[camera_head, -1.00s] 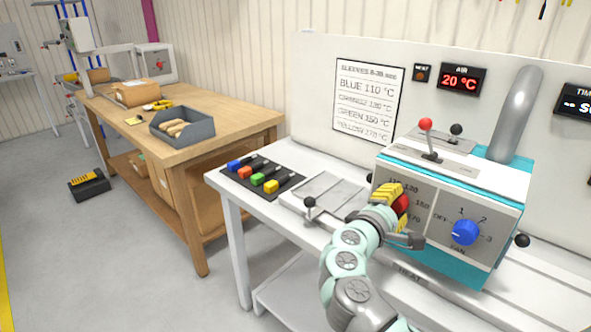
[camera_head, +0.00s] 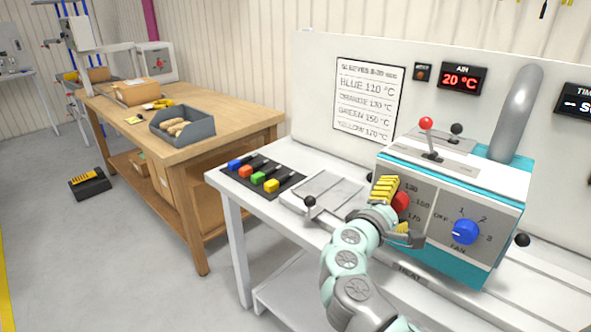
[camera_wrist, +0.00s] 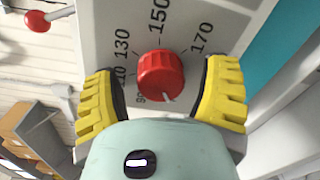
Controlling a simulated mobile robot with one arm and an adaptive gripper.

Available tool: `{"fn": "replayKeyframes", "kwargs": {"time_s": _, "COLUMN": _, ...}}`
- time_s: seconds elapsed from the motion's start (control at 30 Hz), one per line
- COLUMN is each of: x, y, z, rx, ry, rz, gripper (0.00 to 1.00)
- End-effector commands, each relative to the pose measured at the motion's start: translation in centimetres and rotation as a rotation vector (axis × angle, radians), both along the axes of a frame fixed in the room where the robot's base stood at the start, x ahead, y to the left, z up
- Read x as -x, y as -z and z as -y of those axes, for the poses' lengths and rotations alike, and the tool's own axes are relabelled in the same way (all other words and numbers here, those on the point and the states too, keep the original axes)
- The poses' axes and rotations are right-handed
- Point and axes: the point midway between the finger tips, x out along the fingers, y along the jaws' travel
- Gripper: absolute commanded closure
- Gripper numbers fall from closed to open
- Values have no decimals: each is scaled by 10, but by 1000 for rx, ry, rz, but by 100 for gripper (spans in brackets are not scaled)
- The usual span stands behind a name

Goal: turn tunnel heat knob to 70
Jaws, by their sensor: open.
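The red heat knob (camera_wrist: 161,72) sits on the grey front panel of the heater box (camera_head: 465,187). Labels 90, 110, 130, 150 and 170 curve around it in the wrist view; the 90 and 110 are partly hidden, and no 70 shows. A white mark on the knob's rim points down in that view, toward my gripper's palm. My gripper (camera_wrist: 160,88) is open, with one yellow finger on each side of the knob and gaps between. In the head view, the knob (camera_head: 401,202) shows between the fingers, partly covered.
A blue fan knob (camera_head: 466,232) is right of the heat knob. A red-tipped lever (camera_head: 426,124) stands on top of the box. A black-knobbed handle (camera_head: 310,202) is at left on the white bench, near a tray of coloured pieces (camera_head: 262,178). The air display (camera_head: 462,79) reads 20 °C.

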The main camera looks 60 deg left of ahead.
Motion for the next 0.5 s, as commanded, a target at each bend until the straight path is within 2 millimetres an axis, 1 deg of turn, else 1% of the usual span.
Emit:
{"fn": "replayKeyframes", "kwargs": {"time_s": 0.13, "x": 7, "y": 0, "z": 1, "rx": 0, "ry": -2, "rz": -1, "gripper": 26}}
{"fn": "replayKeyframes", "kwargs": {"time_s": 0.23, "x": 20, "y": 1, "z": 3, "rx": 3, "ry": -6, "rz": -1, "gripper": 26}}
{"fn": "replayKeyframes", "kwargs": {"time_s": 0.5, "x": 77, "y": -2, "z": 15, "rx": 3, "ry": -12, "rz": -1, "gripper": 26}}
